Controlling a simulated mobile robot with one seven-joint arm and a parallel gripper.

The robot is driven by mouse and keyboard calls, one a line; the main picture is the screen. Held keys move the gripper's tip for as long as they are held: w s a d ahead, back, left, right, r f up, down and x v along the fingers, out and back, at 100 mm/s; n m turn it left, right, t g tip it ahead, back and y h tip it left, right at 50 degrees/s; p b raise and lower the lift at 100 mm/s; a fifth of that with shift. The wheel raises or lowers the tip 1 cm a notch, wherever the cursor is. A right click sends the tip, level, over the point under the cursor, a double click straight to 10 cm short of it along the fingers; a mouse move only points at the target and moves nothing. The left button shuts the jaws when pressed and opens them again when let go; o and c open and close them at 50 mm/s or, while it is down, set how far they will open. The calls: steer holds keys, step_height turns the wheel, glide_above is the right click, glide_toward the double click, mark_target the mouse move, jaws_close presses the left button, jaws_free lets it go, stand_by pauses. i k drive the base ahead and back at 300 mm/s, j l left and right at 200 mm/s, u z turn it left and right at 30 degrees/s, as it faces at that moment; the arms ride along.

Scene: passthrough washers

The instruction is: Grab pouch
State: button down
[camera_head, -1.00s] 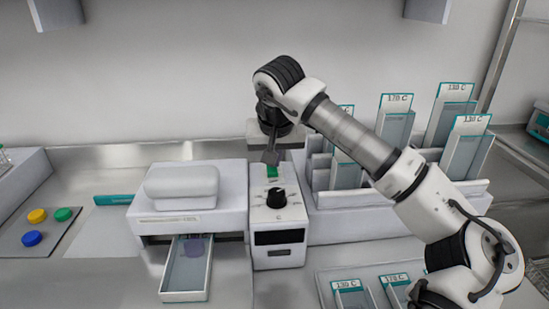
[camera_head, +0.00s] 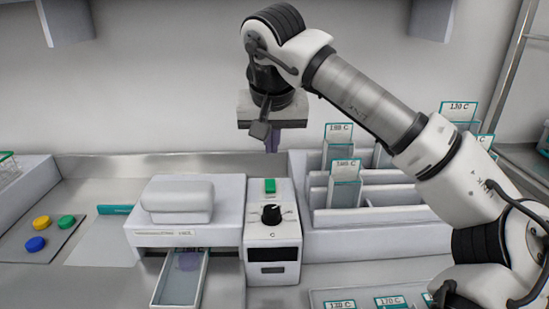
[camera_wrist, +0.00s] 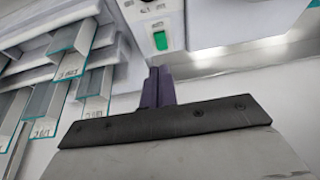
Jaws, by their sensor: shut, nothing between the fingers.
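Several flat clear pouches with teal edges and temperature labels stand upright in a white slotted rack (camera_head: 370,219) right of the machine. A front pouch (camera_head: 344,185) and one behind it (camera_head: 338,137) show clearly. Pouches also show at the left of the wrist view (camera_wrist: 95,92). My gripper (camera_head: 272,141) is raised above and behind the machine, left of the rack. Its purple fingers (camera_wrist: 158,86) are together, with nothing between them.
The white machine has a dial (camera_head: 271,214) and green switch (camera_head: 270,185), with an open drawer (camera_head: 178,284) at its left. More labelled pouches (camera_head: 392,302) lie at the front right. Yellow, green and blue caps (camera_head: 36,244) sit at the left. My arm covers part of the rack.

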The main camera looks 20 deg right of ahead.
mark_target(180, 284)
steer(key=k, duration=1)
